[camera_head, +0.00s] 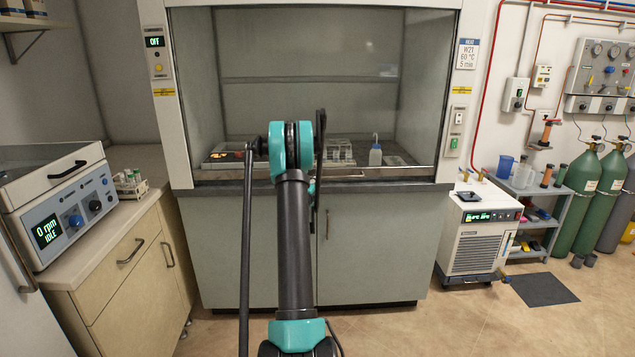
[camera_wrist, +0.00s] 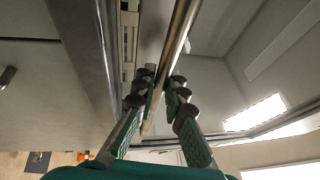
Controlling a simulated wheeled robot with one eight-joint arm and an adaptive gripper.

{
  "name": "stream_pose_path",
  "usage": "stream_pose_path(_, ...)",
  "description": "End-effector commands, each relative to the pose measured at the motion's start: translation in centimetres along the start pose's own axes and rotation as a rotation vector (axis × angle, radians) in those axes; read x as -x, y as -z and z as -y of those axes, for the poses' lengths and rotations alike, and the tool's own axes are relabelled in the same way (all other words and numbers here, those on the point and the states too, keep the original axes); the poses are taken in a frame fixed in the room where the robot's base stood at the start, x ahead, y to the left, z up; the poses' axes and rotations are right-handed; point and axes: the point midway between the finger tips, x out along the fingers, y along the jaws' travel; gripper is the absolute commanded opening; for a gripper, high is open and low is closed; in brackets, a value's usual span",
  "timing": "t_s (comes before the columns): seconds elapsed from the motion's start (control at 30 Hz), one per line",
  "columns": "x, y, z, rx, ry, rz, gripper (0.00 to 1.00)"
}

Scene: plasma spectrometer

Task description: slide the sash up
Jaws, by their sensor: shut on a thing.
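The fume hood sash (camera_head: 300,55) is a clear pane in the grey hood frame. Its metal bottom rail (camera_head: 400,172) runs low across the opening, just above the front ledge. In the wrist view, the shiny metal handle bar (camera_wrist: 181,32) of the sash runs down between the fingers. My gripper (camera_wrist: 161,92) is shut on this bar, with green padded fingers on both sides of it. In the head view, my arm hides the gripper and the middle of the rail.
Inside the hood stand a wash bottle (camera_head: 375,155) and a rack of beakers (camera_head: 338,151). A centrifuge (camera_head: 65,205) sits on the left counter. A chiller (camera_head: 478,232) stands on the floor at right.

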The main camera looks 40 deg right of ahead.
Motion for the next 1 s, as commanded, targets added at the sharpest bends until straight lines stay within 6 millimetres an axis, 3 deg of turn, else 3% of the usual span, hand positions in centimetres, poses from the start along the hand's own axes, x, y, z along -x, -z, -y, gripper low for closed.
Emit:
stream_pose_path(0.27,-1.2,-0.5,6.8,0.001,0.0,0.0,0.0)
stream_pose_path(1.0,-5.9,-2.5,32.8,0.001,0.001,0.0,0.0)
